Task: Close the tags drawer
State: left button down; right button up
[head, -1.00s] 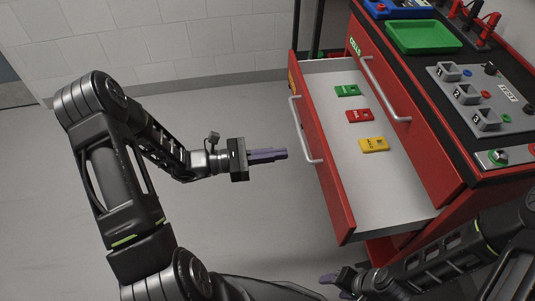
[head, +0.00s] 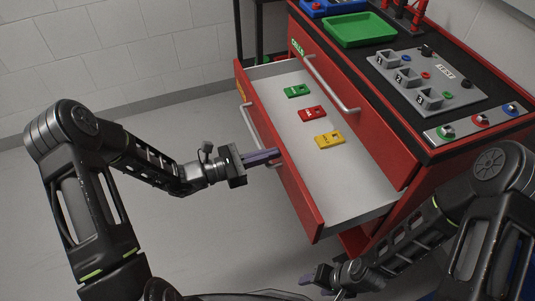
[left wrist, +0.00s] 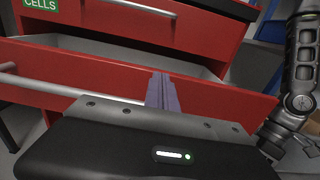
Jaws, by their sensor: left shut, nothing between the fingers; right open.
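The tags drawer (head: 365,207) is pulled out of the red cabinet (head: 430,165). Inside lie a green tag (head: 298,90), a red tag (head: 312,114) and a yellow tag (head: 329,140). My left gripper (head: 276,154) is shut and empty, its purple fingers at the drawer's red front beside the handle (head: 248,125). In the left wrist view the fingers (left wrist: 162,92) point at the drawer front (left wrist: 225,97); I cannot tell whether they touch it. My right gripper (head: 312,277) is low at the bottom, right of centre, open and apart from the drawer.
A closed upper drawer marked CELLS, with a silver handle (head: 330,83), sits above the open one. On the cabinet top are a green tray (head: 358,30), a grey test panel (head: 430,82) and a button panel (head: 478,124). The floor left of the drawer is clear.

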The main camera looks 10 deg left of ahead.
pick_arm(q)
jog(key=shift+d, duration=0.1)
jog(key=b+x, duration=0.4)
jog(key=x, duration=1.7)
jog(key=shift+w+d+r, duration=0.2)
jog(key=shift+w+d, duration=0.05)
jog(key=shift+w, duration=0.05)
jog(key=shift+r, duration=0.1)
